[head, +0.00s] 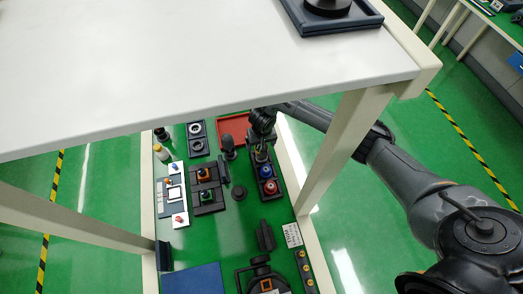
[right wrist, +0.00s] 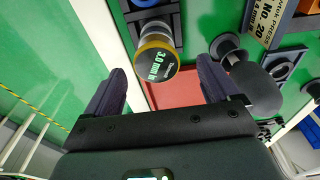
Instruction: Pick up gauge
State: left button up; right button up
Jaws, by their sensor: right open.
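The gauge (right wrist: 156,62) shows in the right wrist view as a dark cylinder with a yellow rim and "3.0 mm" on its end face. My right gripper (right wrist: 162,82) is open, with one dark finger on each side of the picture and the gauge's end between and just beyond their tips. I see no finger touching it. In the head view my right gripper (head: 262,128) is above the far end of a dark holder (head: 262,180) with blue and red round pieces; the gauge is not clearly seen there. My left gripper is not in view.
A white shelf (head: 180,70) overhangs the green lower bench. A red tray (head: 233,128) lies by the right gripper. A dark rounded handle (right wrist: 256,88) stands close to the right finger. Dark blocks with orange and green parts (head: 206,185) stand left of the holder.

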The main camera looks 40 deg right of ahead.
jog(key=f, duration=0.2)
jog(key=f+b, duration=0.1)
jog(key=shift+d+f, duration=0.25)
jog(key=shift+f, duration=0.6)
jog(key=c, duration=1.2)
